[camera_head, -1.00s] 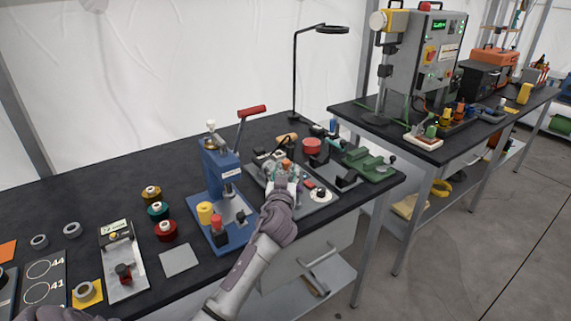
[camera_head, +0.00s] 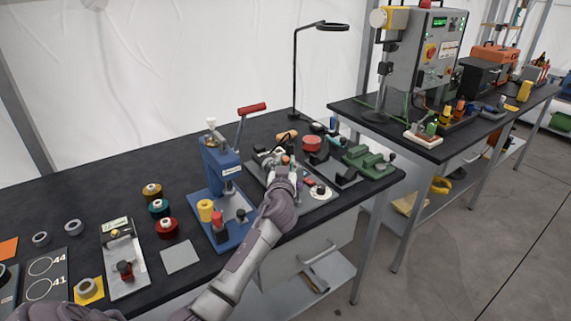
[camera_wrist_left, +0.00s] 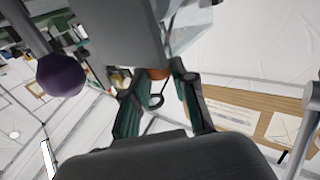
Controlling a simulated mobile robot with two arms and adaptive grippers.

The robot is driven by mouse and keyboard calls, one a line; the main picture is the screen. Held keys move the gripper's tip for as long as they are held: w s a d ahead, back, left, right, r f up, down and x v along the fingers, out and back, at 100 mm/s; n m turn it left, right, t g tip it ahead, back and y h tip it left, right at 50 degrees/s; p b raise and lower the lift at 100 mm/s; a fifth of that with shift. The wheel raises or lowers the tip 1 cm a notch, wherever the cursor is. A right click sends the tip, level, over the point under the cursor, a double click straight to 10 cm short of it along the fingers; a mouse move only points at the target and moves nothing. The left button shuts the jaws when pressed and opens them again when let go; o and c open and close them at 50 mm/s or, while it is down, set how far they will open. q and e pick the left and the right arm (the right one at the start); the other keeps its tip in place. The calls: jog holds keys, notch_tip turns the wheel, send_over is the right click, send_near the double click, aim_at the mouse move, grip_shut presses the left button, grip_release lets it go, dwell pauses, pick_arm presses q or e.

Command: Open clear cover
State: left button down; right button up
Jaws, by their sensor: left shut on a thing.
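The clear cover (camera_wrist_left: 190,25) shows in the left wrist view as a see-through pane at the top, beside a grey block. An orange-brown knob-like part (camera_wrist_left: 158,73) sits between the finger tips, below the pane. In the head view my left gripper (camera_head: 284,176) is over the grey fixture plate (camera_head: 318,205) on the black bench, with an orange tip (camera_head: 285,160) just beyond it. Its two fingers also show in the wrist view (camera_wrist_left: 157,90), apart, shut on the cover's knob. The gripper hides much of the fixture, and how far the cover is open cannot be told.
A blue press (camera_head: 222,185) with a red handle stands just left of the gripper. A green fixture (camera_head: 368,162) and a red round part (camera_head: 311,144) are to the right. A lamp stand (camera_head: 295,80) rises behind. Spools and a grey pad (camera_head: 181,256) lie further left.

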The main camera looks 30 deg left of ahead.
pick_arm(q)
jog(key=shift+w+a+f+b, duration=0.1)
jog(key=shift+w+a+b, duration=0.2)
jog(key=shift+a, duration=0.35)
jog(key=shift+w+a+r+b, duration=0.15)
jog(key=shift+w+a, duration=0.1)
jog(key=shift+a, duration=0.4)
jog(key=shift+w+a+f+b, duration=0.15)
jog(key=shift+w+a+b, duration=0.15)
jog(key=shift+a, duration=0.35)
jog(key=shift+d, duration=0.1)
jog(key=c, duration=0.9)
grip_release()
jog(key=shift+c, duration=0.2)
jog(key=v, duration=1.2)
